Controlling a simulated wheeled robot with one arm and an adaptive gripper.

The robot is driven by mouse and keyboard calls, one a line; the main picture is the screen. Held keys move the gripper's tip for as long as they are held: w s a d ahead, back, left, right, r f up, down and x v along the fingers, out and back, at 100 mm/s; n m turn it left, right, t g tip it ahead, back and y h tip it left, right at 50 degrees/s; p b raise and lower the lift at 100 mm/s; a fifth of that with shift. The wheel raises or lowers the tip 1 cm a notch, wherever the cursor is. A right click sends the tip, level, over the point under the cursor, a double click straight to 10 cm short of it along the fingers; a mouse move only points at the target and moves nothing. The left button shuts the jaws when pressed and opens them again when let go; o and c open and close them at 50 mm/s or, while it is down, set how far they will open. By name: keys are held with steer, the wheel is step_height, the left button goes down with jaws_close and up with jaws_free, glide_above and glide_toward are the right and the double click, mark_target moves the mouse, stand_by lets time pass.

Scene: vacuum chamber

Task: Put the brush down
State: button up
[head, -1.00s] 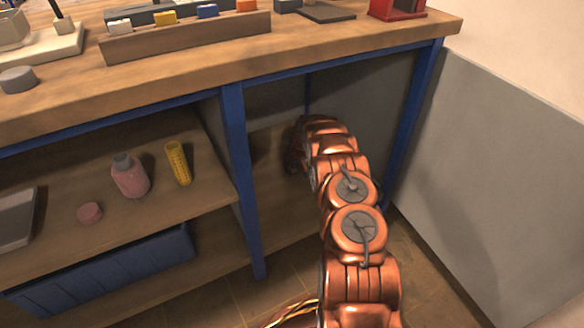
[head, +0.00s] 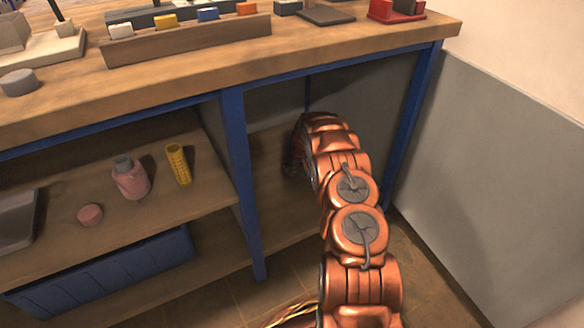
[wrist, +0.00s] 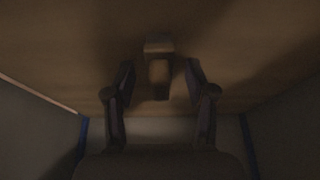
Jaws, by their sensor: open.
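The wrist view is dark. My gripper (wrist: 159,69) is open there, with one finger on each side of a small brownish object that looks like the brush (wrist: 159,45). The brush has a blocky far end and a narrower part towards me. A gap shows between it and each finger. It appears to lie on a wooden shelf surface (wrist: 240,40); I cannot tell exact contact. In the head view my arm reaches into the right bay under the bench, and the gripper and brush are hidden there.
A blue post (head: 240,170) stands left of my arm, and another blue leg (head: 412,125) on the right. The left shelf holds a pink bottle (head: 130,178), a yellow cylinder (head: 179,164) and a pink disc (head: 90,214). The wooden benchtop (head: 330,50) is above.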

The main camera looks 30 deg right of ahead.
steer(key=p+v, duration=0.2)
steer(key=v, duration=0.8)
steer(key=shift+r+p, duration=0.2)
steer(key=shift+p, duration=0.1)
steer(key=shift+s, duration=0.15)
